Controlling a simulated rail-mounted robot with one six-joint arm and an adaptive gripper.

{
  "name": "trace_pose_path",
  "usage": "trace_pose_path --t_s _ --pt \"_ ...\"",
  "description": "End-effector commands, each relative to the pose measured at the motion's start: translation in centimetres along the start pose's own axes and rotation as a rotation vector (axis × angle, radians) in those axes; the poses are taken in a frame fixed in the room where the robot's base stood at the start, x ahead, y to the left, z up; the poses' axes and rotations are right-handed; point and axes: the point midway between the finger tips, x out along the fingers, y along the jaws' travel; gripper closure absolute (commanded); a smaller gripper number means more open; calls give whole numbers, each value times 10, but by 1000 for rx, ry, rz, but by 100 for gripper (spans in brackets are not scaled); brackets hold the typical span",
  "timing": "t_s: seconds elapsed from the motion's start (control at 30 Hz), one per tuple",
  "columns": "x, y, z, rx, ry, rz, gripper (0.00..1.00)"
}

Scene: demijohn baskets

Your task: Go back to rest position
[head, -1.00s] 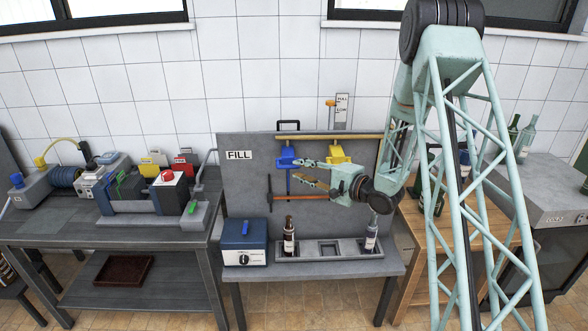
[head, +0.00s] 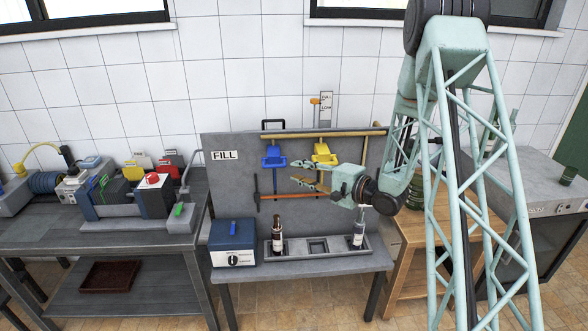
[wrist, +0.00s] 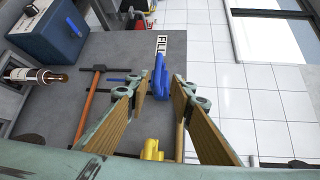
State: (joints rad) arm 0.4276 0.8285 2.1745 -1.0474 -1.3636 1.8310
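My gripper (head: 299,173) is open and empty, held in the air before the grey FILL panel (head: 223,180), its fingers pointing left. In the wrist view its two wood-lined fingers (wrist: 160,88) stand apart with nothing between them. A dark brown bottle (head: 277,238) stands upright in the left slot of the grey holder (head: 318,258). A clear, grey-looking bottle (head: 358,232) stands in the right slot, below my gripper. The middle slot is empty. The blue valve (head: 273,158) and yellow valve (head: 322,153) hang on the panel behind the gripper.
A blue box (head: 232,243) sits left of the holder. A dark bench (head: 100,228) with machines stands at left. A wooden table (head: 412,235) and grey cabinet (head: 545,190) stand at right, partly behind my arm. A green bottle (head: 415,193) stands on the wooden table.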

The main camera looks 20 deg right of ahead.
Motion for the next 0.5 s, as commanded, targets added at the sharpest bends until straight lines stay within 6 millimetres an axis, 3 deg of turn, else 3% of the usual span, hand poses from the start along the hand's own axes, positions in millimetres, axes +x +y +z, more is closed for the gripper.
trace_pose_path --t_s 0.5 --pt "2 -12 -2 -86 39 45 78"
